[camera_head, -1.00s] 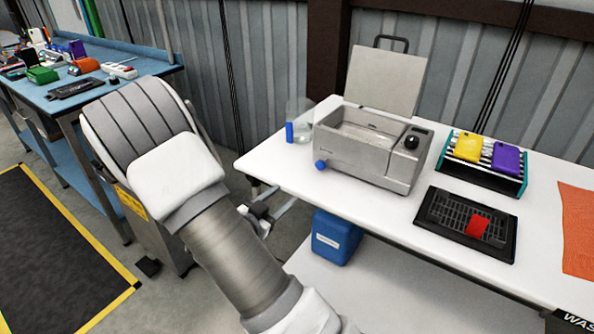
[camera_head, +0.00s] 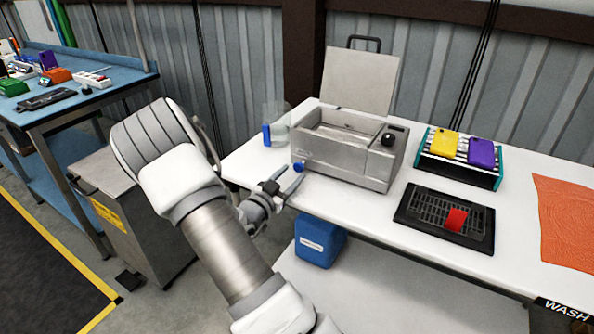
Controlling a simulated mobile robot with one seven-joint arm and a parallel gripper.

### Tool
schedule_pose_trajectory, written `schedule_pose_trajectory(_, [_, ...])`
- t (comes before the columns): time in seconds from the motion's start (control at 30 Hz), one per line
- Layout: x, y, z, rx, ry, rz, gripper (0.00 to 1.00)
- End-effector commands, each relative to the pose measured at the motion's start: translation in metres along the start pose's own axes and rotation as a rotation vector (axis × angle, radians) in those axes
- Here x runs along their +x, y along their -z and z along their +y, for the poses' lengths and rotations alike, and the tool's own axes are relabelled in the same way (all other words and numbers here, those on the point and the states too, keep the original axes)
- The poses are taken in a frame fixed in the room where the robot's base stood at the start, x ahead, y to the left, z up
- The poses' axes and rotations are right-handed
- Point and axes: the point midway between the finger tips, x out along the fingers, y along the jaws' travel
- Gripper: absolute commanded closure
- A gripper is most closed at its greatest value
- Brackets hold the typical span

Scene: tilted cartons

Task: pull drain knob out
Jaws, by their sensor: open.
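The blue drain knob (camera_head: 299,166) sticks out from the lower left front of the grey metal bath (camera_head: 343,160). The bath stands on the white table with its lid raised. My gripper (camera_head: 288,179) is open at the table's front edge, just left of and below the knob in the picture. Its fingers point toward the knob. I cannot tell whether a finger touches the knob. My arm comes up from the bottom of the picture.
A clear bottle with a blue part (camera_head: 267,135) stands left of the bath. A rack (camera_head: 458,174) holds a yellow and a purple case. A black tray (camera_head: 407,216) holds a red piece. A blue canister (camera_head: 318,240) is below the table.

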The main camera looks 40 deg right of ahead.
Motion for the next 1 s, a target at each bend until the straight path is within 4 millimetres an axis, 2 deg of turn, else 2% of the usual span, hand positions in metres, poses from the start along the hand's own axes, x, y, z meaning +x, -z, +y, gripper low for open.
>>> schedule_pose_trajectory(0.1, [0.02, 0.0, 0.001, 0.002, -0.002, 0.002, 0.46])
schedule_pose_trajectory(0.23, [0.032, 0.0, 0.0, 0.001, -0.001, 0.001, 0.46])
schedule_pose_trajectory(0.6, [0.037, 0.0, 0.0, 0.0, 0.0, 0.0, 0.46])
schedule_pose_trajectory(0.67, [0.037, 0.0, 0.0, 0.0, 0.0, 0.0, 0.55])
schedule_pose_trajectory(0.9, [0.037, 0.0, 0.0, 0.0, 0.0, 0.0, 0.98])
schedule_pose_trajectory(1.0, [0.037, 0.0, 0.0, 0.0, 0.0, 0.0, 1.0])
